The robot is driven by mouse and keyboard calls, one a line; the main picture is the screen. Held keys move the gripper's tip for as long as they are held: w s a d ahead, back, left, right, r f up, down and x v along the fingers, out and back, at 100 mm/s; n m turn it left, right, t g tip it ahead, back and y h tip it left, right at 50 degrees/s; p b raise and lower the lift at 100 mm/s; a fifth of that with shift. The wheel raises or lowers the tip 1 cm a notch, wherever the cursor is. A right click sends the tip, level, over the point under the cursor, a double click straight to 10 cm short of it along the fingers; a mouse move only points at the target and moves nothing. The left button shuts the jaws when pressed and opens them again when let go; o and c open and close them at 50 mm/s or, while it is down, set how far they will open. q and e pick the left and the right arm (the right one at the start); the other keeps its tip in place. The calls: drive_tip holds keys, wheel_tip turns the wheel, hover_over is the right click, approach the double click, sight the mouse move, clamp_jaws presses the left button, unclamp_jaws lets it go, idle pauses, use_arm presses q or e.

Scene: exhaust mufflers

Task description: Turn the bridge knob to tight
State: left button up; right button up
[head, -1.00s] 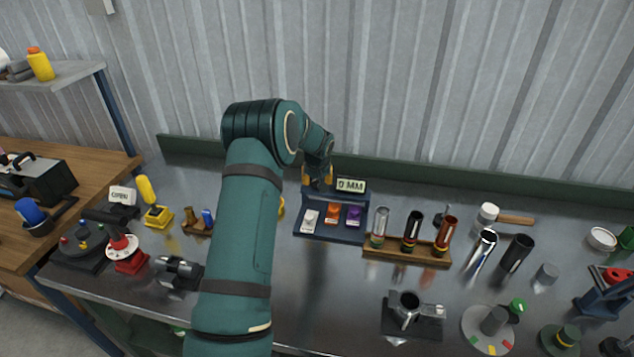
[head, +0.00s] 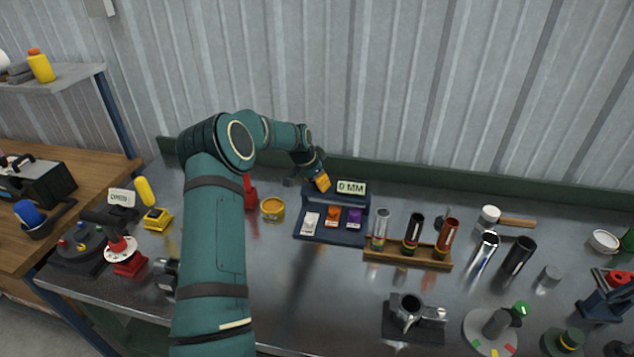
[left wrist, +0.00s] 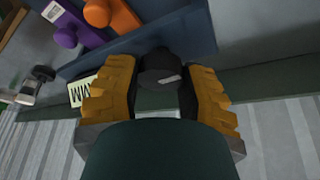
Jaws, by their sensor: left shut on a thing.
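My left gripper (head: 321,182) reaches down at the back edge of a dark blue board (head: 330,238), just left of its "0 MM" sign (head: 351,187). In the left wrist view its two yellow fingers (left wrist: 160,88) stand on either side of a round black knob (left wrist: 158,66) with a pale mark on top. They are shut on it; the knob sits against the blue board, and the fingers hide it in the head view. No lettering such as "tight" is readable beside it. My right gripper is not in view.
The board carries white (head: 310,220), orange (head: 333,214) and purple (head: 354,216) pieces. A wooden rack (head: 408,252) with tubes stands to its right, a yellow tin (head: 272,208) to its left. A coloured dial (head: 488,332) sits at front right. Bare metal lies in front of the board.

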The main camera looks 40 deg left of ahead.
use_arm(q)
drive_tip(key=shift+f+m+h, duration=0.1)
drive_tip(key=shift+m+h, duration=0.2)
drive_tip(key=shift+m, duration=0.3)
drive_tip(key=o, duration=1.2)
drive_tip(key=v, duration=1.2)
drive_tip(key=shift+w, duration=0.15)
